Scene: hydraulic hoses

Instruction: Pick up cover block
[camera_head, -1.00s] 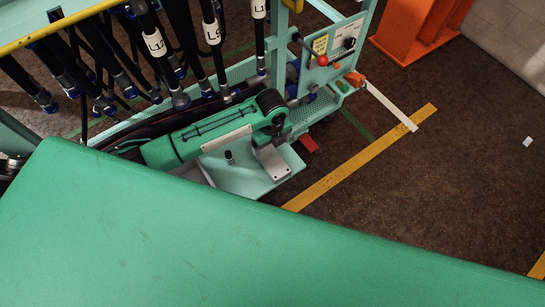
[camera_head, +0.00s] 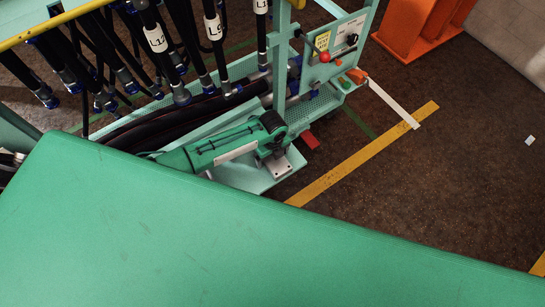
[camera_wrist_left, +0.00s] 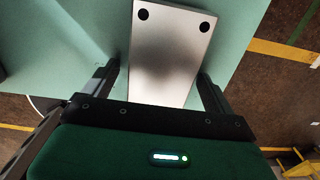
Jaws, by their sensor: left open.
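The cover block is a flat silver-grey metal block with two dark holes near its far end. In the head view the block (camera_head: 279,168) lies on a light green shelf (camera_head: 250,180). My left gripper (camera_head: 264,158) is over its near part, with its fingers small and partly hidden. In the left wrist view the block (camera_wrist_left: 170,45) runs between the two spread fingers of the left gripper (camera_wrist_left: 158,78). The gripper is open, with a gap at each side of the block. The block's near end is hidden by the gripper body. My right gripper is not in view.
Thick black hoses (camera_head: 165,118) run behind my left arm, and labelled hoses (camera_head: 155,38) hang above. A control panel (camera_head: 338,45) with a red knob stands at the rear right. A large green surface (camera_head: 200,240) fills the foreground. Floor at right is mostly clear.

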